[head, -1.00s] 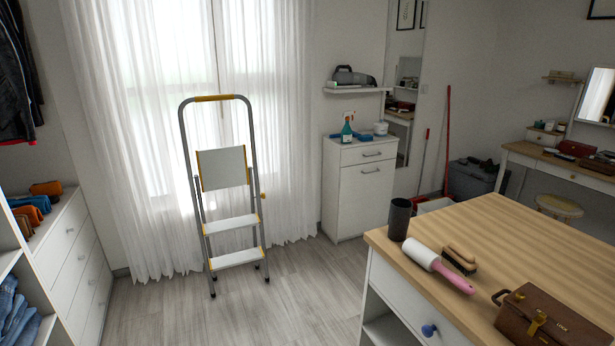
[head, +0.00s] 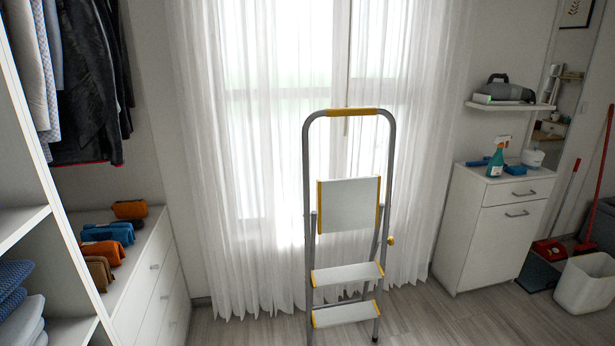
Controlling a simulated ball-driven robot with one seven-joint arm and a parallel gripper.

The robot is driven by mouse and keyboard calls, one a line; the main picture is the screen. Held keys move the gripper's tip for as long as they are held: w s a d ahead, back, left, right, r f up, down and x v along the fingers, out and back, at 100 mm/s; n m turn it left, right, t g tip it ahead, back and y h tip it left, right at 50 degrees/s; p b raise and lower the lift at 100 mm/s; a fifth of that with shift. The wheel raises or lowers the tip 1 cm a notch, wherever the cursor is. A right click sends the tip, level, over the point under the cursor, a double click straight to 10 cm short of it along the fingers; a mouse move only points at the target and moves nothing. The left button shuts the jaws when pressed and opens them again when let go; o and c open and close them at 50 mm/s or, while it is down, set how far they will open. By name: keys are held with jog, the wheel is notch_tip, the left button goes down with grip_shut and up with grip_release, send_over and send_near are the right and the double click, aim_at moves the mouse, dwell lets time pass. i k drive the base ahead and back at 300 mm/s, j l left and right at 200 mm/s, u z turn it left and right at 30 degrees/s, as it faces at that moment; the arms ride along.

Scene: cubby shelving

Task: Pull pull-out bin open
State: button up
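A white cabinet (head: 488,240) stands against the wall at the right in the head view. It has a narrow drawer above and a tall front panel below, each with a bar handle. The tall front (head: 506,248) looks like a pull-out bin, and it is closed flush; its handle (head: 517,213) is near its top edge. I cannot confirm from here that this front is the bin. My gripper is not in view.
A step ladder (head: 345,240) stands in front of the curtained window. A white waste basket (head: 586,283) and a red dustpan (head: 549,249) are on the floor at the right. Open shelving and a drawer unit (head: 150,285) line the left. Floor between ladder and cabinet is clear.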

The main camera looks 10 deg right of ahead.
aim_at(504, 236)
jog(key=i+z, duration=0.15)
jog(key=i, duration=0.35)
jog(key=i+z, duration=0.2)
jog(key=i, duration=0.25)
jog(key=i+j+z, duration=0.15)
jog(key=i, duration=0.35)
jog(key=i+j+z, duration=0.2)
jog(key=i, duration=0.25)
jog(key=i+l+z, duration=0.35)
jog(key=i, duration=0.35)
jog(key=i+z, duration=0.35)
jog(key=i, duration=0.3)
jog(key=i+l, duration=0.15)
jog(key=i, duration=0.2)
jog(key=i+l+u, duration=0.15)
jog(key=i, duration=0.2)
